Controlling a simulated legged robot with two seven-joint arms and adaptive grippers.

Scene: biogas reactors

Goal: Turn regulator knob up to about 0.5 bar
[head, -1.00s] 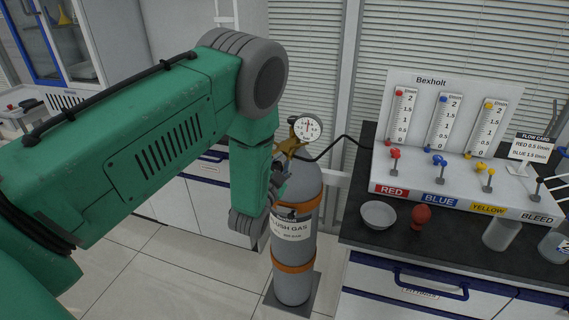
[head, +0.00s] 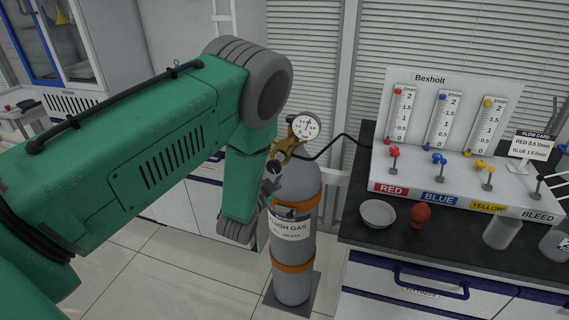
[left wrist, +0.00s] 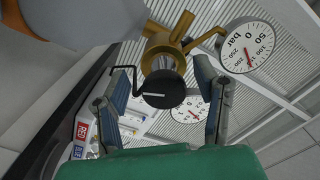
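The regulator (head: 286,148) is brass and sits on top of the grey flush gas cylinder (head: 297,187). Its black round knob (left wrist: 163,88) carries a white line and shows between my left fingers in the left wrist view. My left gripper (left wrist: 160,70) is open, with one finger on each side of the knob and visible gaps to it. In the head view my forearm hides most of this gripper. A gauge marked in bar (left wrist: 247,46) is at the upper right of the wrist view. A second gauge (left wrist: 189,106) is partly hidden behind the knob; its reading is too small to tell.
A dark bench (head: 352,229) stands right of the cylinder. It bears the Bexholt flow panel (head: 441,85), a white bowl (head: 378,213), a red bulb (head: 420,214) and a flow card (head: 531,146). A black hose (head: 337,141) runs from the regulator toward the panel.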

